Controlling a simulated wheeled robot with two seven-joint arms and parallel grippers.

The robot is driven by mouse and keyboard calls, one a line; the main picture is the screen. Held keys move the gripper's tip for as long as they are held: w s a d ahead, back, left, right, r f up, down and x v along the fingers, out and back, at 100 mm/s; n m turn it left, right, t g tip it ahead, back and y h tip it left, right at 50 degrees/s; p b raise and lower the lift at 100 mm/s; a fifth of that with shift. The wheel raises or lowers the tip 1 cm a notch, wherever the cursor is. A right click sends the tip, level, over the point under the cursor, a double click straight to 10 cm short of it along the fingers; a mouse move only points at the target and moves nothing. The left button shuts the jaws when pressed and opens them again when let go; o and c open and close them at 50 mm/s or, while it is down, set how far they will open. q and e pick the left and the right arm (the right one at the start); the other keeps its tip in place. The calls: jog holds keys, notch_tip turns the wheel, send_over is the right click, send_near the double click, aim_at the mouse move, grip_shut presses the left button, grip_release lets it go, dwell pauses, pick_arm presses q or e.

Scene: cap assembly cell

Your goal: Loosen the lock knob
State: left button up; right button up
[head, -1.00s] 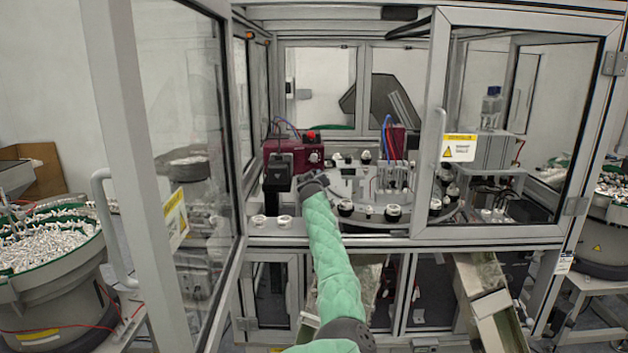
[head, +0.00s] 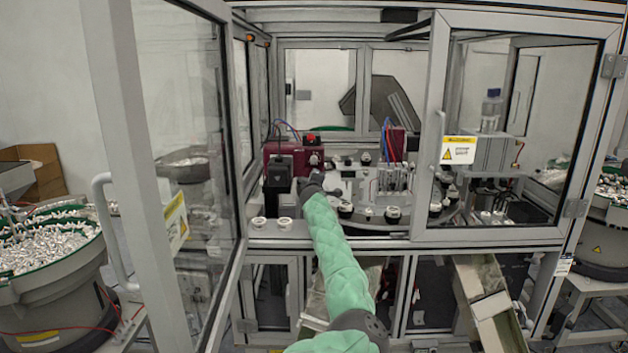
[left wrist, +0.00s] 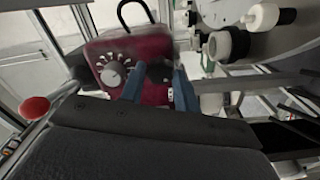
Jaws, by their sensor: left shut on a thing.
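The dark red control box (head: 275,152) stands inside the cell, left of centre. It also shows in the left wrist view (left wrist: 95,50), with a silver dial (left wrist: 113,74) on its face. A small black knob (left wrist: 157,72), which looks like the lock knob, sits right of the dial. My left gripper (left wrist: 156,86) has its two blue fingers shut around this knob, which they partly hide. In the head view my left gripper (head: 310,183) is at the box's lower right, and the knob is hidden there. My right gripper is in neither view.
An open glass door (head: 190,130) stands left of my arm, and a closed door (head: 515,130) covers the right side. Two white caps (head: 285,224) sit on the front ledge. A round station with several caps (head: 392,214) lies right of the gripper.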

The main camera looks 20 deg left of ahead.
pick_arm(q)
jog(key=shift+f, duration=0.35)
jog(key=o, duration=1)
jog(key=shift+c, duration=0.2)
jog(key=shift+r, duration=0.2)
